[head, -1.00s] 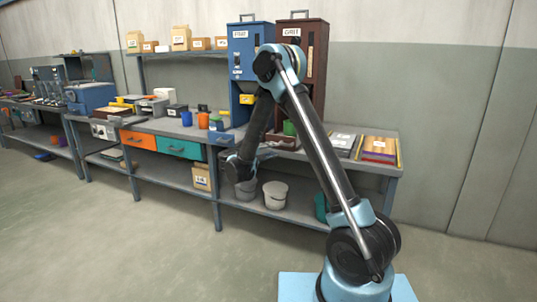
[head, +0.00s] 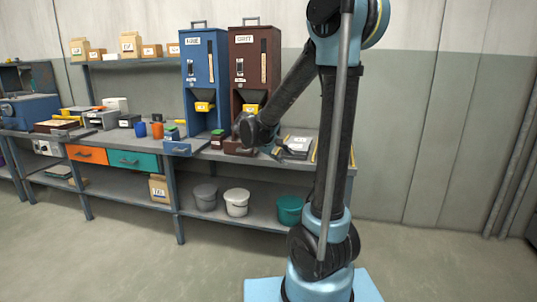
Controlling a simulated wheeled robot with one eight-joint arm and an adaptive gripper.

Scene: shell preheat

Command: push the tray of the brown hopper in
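The brown hopper (head: 255,48) stands at the back of the bench, right of a blue hopper. Its label looks like "GRIT", and a yellow part shows at its chute. A low brown tray (head: 234,149) sits at the hopper's foot by the bench's front edge and seems to stick out. My wrist hides part of it. My gripper (head: 279,152) seems to be the dark shape beyond my wrist, over the bench to the right of the tray. Its fingers are too small and dark to tell open from shut. I cannot tell whether it touches anything.
The blue hopper (head: 203,70) has a blue tray (head: 178,148) at its foot. Orange and blue cups (head: 157,131) stand left of it. Several buckets (head: 237,202) stand on the lower shelf. The floor in front is clear.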

